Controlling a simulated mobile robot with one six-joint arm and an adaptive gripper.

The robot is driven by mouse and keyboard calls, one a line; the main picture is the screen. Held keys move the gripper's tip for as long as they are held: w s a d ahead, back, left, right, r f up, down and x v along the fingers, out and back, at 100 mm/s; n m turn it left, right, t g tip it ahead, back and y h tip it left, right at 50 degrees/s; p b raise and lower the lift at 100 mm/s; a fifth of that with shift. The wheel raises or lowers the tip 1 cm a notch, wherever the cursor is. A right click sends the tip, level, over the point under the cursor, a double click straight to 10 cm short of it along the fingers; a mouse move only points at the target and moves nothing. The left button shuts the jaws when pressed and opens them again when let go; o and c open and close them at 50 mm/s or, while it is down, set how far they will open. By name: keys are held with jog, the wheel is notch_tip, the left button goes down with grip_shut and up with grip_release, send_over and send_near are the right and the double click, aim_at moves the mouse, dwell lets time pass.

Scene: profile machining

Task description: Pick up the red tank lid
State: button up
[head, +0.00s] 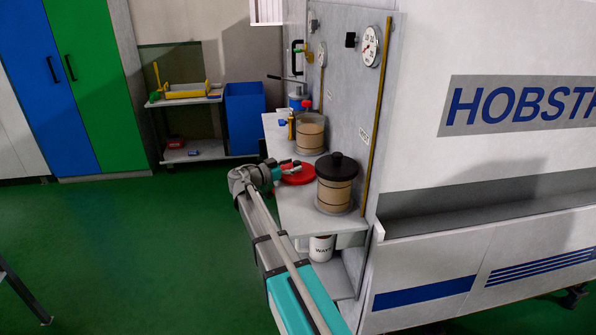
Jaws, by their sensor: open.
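The red tank lid (299,174) lies flat on the grey shelf (290,211) at the side of the machine, between two tanks. My gripper (289,166) is open and small in the head view. It is at the left part of the lid and covers some of it. I cannot tell whether the fingers touch the lid. The front tank (335,196) has a black lid (337,166) on it. The rear tank (310,134) holds a tan liquid and stands behind the red lid.
The machine wall (345,75) with a gauge (370,46) and a yellow vertical rod (379,130) rises right of the shelf. Small bottles (296,97) stand at the shelf's rear. A cart (184,100) and a blue bin (245,118) stand behind.

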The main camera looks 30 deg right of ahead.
jog(key=shift+w+d, duration=0.1)
jog(key=shift+d, duration=0.9)
grip_shut()
